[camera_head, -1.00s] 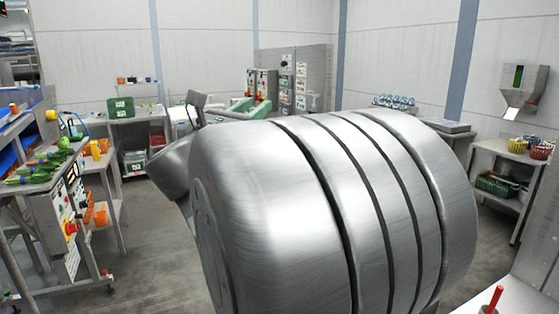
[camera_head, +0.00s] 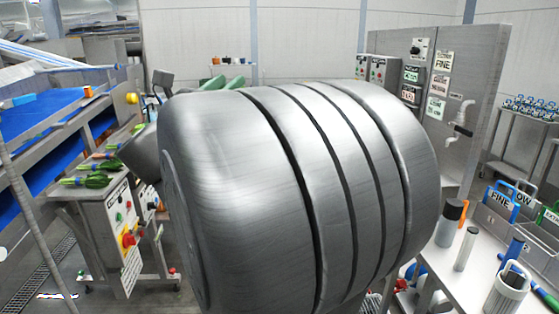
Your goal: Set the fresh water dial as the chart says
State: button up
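A grey metal panel (camera_head: 482,50) stands at the back right. A dial with a dark knob on a white plate (camera_head: 418,48) is near its top; which water it sets is too small to read. Signs are fixed to the panel, one reading FINE (camera_head: 444,61) and others below it (camera_head: 435,107); I cannot tell which is the chart. A metal tap (camera_head: 462,118) sticks out at the panel's right. My own large banded arm link fills the middle of the view and hides what lies behind it. My gripper is not in view.
A control box with a red knob (camera_head: 128,239) stands at left by a blue conveyor (camera_head: 40,118). Leafy greens (camera_head: 92,181) lie above the box. At right, a worktop (camera_head: 452,262) holds cylinders, labelled bins (camera_head: 500,203) and a metal cup (camera_head: 507,290).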

aim_at(414, 50)
jog(key=i+z, duration=0.1)
jog(key=i, duration=0.75)
jog(key=i+j+z, duration=0.1)
jog(key=i, duration=0.7)
jog(key=i+l+z, duration=0.1)
jog(key=i+z, duration=0.75)
jog(key=i+j+z, duration=0.15)
jog(key=z, duration=0.3)
jog(key=i+z, duration=0.3)
jog(key=i, duration=0.15)
